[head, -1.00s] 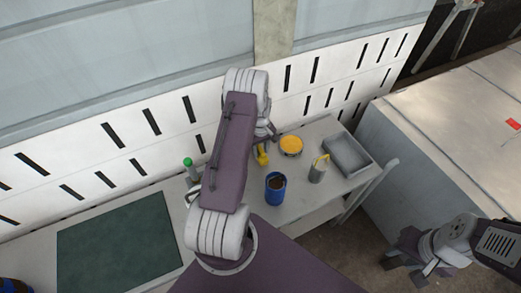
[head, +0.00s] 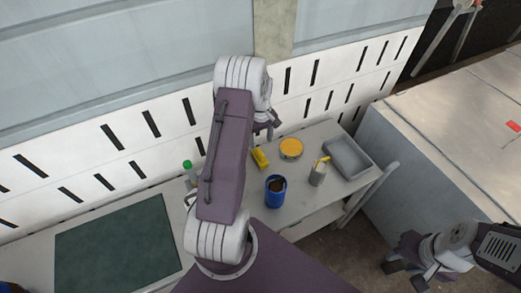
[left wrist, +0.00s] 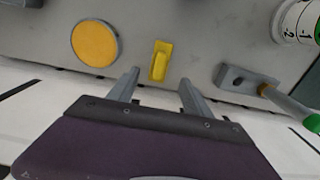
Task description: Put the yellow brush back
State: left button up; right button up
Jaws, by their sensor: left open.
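A yellow block with a raised strip, apparently the yellow brush (head: 260,158), lies on the grey table beside the can with the orange-yellow top. It also shows in the left wrist view (left wrist: 161,60), beyond and between my fingertips, with nothing touching it. My left gripper (head: 272,122) is open and empty; its two fingers (left wrist: 158,83) show apart in the left wrist view. A grey cup (head: 317,178) holds a stick with a yellow end (head: 322,160). My right gripper (head: 405,272) hangs at the lower right, off the table, its fingers spread and empty.
On the table (head: 240,190) are the orange-topped can (head: 291,148), a blue cup (head: 275,192) with dark contents, a grey tray (head: 347,157) and a green-tipped tool (head: 187,165). A slotted white wall (head: 150,140) stands behind. A dark green mat (head: 118,245) lies left.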

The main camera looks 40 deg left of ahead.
pick_arm(q)
jog(key=s+d+r+m, duration=0.45)
jog(key=d+r, duration=0.25)
jog(key=d, duration=0.3)
jog(key=s+d+r+m+t, duration=0.1)
jog(key=s+d+m, duration=0.7)
jog(key=s, duration=0.3)
jog(key=shift+d+r, duration=0.15)
jog(key=shift+d, duration=0.5)
